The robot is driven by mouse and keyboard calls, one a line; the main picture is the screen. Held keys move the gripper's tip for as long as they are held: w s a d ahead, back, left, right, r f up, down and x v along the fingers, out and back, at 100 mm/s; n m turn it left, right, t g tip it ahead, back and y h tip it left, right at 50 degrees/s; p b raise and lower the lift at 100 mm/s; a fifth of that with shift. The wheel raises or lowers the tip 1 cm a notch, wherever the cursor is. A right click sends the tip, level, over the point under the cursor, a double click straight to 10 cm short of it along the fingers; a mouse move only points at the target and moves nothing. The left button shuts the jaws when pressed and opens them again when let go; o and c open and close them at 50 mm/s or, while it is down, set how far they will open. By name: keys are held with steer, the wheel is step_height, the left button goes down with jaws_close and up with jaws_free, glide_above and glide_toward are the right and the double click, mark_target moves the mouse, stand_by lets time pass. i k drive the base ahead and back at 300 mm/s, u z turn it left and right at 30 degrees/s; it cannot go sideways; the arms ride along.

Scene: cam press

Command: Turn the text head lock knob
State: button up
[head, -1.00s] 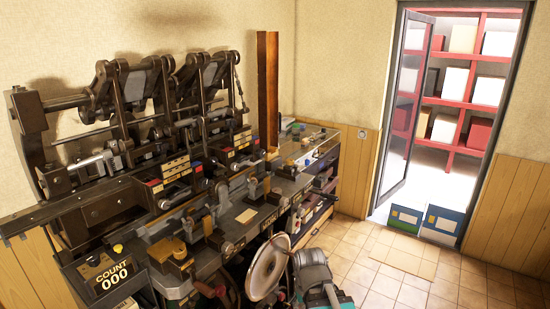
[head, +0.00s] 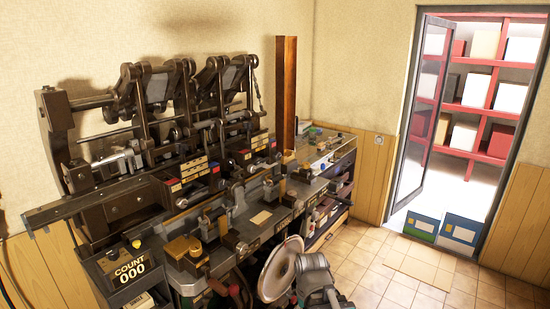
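The dark cam press (head: 150,130) stands along the left wall on a cluttered metal bench. I cannot tell which of its parts is the text head lock knob; the parts are small and crowded. A small yellow knob (head: 136,243) sits above the counter box (head: 128,268), which reads COUNT 000. Brass-coloured blocks (head: 184,250) stand on the front of the bench. Grey, rounded links of what looks like my arm (head: 314,272) show at the bottom centre, in front of the bench. My gripper's fingers do not show.
A large pale disc (head: 281,268) stands at the bench front, close to the arm. A tall brown post (head: 285,92) rises behind the bench. Tiled floor (head: 385,275) is open at right. Two boxes (head: 440,230) sit in the doorway, with red shelves (head: 478,105) beyond.

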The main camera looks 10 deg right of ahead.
mark_target(277, 156)
steer(key=u, duration=0.05)
steer(key=i, duration=0.85)
steer(key=z, duration=0.05)
